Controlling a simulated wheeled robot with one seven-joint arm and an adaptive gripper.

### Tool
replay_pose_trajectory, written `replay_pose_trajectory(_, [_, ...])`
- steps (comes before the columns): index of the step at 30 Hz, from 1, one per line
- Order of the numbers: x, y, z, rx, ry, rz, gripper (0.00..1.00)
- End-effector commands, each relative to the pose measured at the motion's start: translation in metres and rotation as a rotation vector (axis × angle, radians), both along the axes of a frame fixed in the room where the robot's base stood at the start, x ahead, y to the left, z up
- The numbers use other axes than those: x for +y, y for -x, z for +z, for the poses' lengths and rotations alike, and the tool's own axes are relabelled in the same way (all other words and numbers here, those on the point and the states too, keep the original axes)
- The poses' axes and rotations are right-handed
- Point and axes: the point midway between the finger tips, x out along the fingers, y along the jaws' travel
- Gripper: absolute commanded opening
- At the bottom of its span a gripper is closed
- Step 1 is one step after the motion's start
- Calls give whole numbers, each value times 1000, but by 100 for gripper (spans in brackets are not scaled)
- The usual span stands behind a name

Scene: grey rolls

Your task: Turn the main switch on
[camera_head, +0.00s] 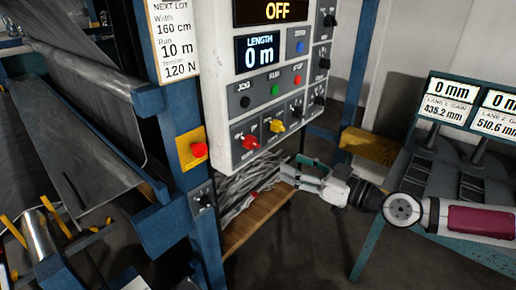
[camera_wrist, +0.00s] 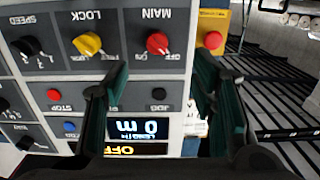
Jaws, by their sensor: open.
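The main switch (camera_head: 250,142) is a red rotary knob low on the grey control panel (camera_head: 218,105). In the wrist view, which is upside down, the main switch (camera_wrist: 158,43) sits under the label MAIN, with OFF and ON marks beside it. The display (camera_head: 270,11) at the panel's top reads OFF. My gripper (camera_head: 288,172) is open and empty, below and to the right of the knob in the head view. In the wrist view my gripper (camera_wrist: 161,70) has its two fingers spread, with the knob showing between and beyond their tips. I see no contact.
A yellow lock knob (camera_head: 276,126) is right beside the main switch. A red button on a yellow box (camera_head: 198,150) is mounted on the blue post to the left. Several other knobs and buttons crowd the panel. A wooden shelf (camera_head: 258,222) lies below.

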Motion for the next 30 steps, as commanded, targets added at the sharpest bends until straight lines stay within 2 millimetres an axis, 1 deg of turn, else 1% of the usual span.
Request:
replay_pose_trajectory(1, [-3,-1,5,-13,-13,-9,52])
replay_pose_trajectory(4, [-2,-4,8,-24,-22,-15,52])
replay_pose_trajectory(8, [8,-11,8,-22,-20,-13,52])
replay_pose_trajectory(11, [19,-19,9,-23,-19,-12,52])
replay_pose_trajectory(24, [80,-66,8,-20,-20,-12,52])
replay_pose_trajectory(30, [98,-81,8,-20,-20,-13,52])
